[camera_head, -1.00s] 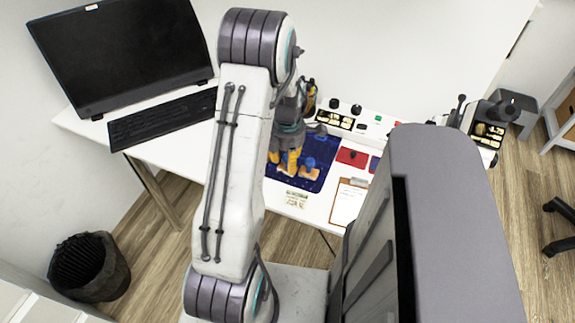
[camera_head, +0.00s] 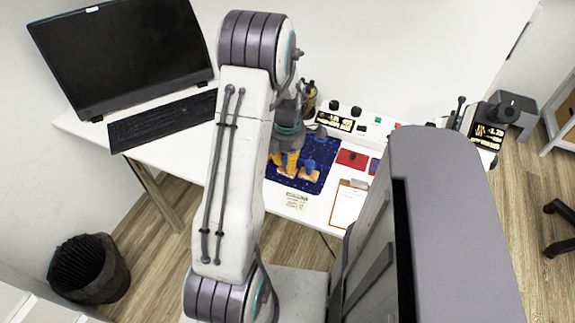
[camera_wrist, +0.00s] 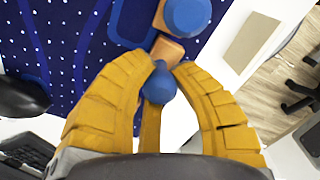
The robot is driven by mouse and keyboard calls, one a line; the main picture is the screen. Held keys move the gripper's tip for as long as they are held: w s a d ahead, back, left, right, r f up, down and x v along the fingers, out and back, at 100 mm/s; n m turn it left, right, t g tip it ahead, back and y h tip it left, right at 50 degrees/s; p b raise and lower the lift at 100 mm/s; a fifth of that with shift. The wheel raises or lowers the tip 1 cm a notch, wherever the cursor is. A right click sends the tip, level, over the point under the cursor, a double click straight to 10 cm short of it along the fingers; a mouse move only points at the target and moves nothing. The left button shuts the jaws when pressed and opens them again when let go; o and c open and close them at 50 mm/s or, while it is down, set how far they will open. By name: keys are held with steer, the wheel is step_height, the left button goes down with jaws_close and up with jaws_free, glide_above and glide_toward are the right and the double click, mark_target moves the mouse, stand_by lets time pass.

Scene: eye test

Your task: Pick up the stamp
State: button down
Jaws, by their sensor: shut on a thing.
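My gripper (camera_wrist: 158,88) has yellow fingers and points down over a dark blue mat (camera_wrist: 62,40) on the white desk. It is shut around the small blue knob (camera_wrist: 160,80) of a stamp, whose wooden base (camera_wrist: 167,48) shows just beyond the fingertips. In the head view the yellow fingers (camera_head: 285,163) are low over the mat (camera_head: 308,186), and I cannot tell whether the held stamp touches it. A second stamp (camera_wrist: 187,14) with a larger blue knob stands right beside the held one; it also shows in the head view (camera_head: 309,164).
A laptop (camera_head: 125,55) and black keyboard (camera_head: 160,121) are at left. A red pad (camera_head: 351,158) and clipboard (camera_head: 348,205) lie right of the mat. A pen holder (camera_head: 309,97) and organiser (camera_head: 350,122) stand behind. My arm hides part of the desk.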

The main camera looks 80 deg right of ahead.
steer(key=shift+r, duration=0.15)
step_height(320, 180, up, 10)
steer(key=shift+f, duration=0.1)
stand_by(0.4)
steer(key=c, duration=1.6)
jaws_free()
jaws_close()
